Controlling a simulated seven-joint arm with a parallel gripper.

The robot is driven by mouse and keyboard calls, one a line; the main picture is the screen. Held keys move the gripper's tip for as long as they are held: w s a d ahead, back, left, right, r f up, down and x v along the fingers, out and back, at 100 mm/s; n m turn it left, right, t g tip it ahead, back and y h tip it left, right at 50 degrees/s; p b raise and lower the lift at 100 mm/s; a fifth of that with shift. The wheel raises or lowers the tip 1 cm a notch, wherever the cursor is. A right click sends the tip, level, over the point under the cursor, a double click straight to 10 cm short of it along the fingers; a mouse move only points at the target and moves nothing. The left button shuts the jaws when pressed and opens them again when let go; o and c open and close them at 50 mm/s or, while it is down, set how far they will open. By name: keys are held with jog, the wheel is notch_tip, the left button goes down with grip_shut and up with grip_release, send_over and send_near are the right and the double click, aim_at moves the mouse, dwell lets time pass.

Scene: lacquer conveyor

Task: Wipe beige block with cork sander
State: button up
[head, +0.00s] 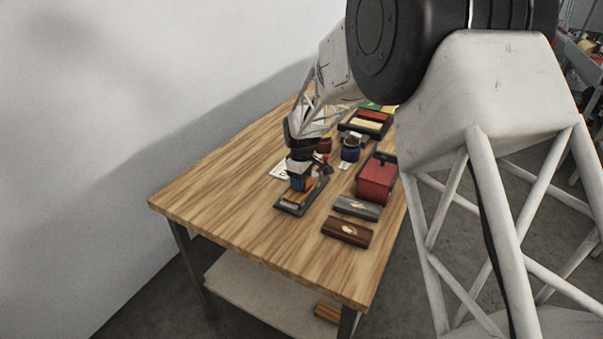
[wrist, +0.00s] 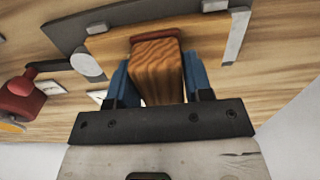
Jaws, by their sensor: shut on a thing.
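My gripper (wrist: 158,90) is shut on the cork sander (wrist: 158,62), a brown, wood-grained block between its blue fingers. The beige block (wrist: 107,43) lies just beyond the sander in the wrist view, between grey stops on a dark base. The sander overlaps the middle of the beige block. I cannot tell whether the two touch. In the head view my gripper (head: 301,182) points down over the dark base (head: 289,209) near the table's front, and hides most of the block and sander.
A red box (head: 376,179) stands to the right, with a grey case (head: 357,207) and a brown case (head: 346,232) in front. A blue pot (head: 350,150) and a tray of coloured pieces (head: 367,124) stand behind. The table's left side is clear.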

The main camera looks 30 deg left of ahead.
jog(key=shift+w, duration=0.4)
jog(key=shift+w+f, duration=0.2)
jog(key=shift+w, duration=0.15)
jog(key=shift+w+r, duration=0.25)
jog(key=shift+w, duration=0.15)
jog(key=shift+w+f, duration=0.35)
jog(key=shift+w, duration=0.05)
jog(key=shift+w+r, duration=0.15)
jog(key=shift+w, duration=0.35)
jog(key=shift+s+f, duration=0.25)
jog(key=shift+s, duration=0.1)
jog(key=shift+s+r, duration=0.15)
jog(key=shift+s, duration=1.45)
jog(key=shift+s+r, duration=0.15)
jog(key=shift+r, duration=3.85)
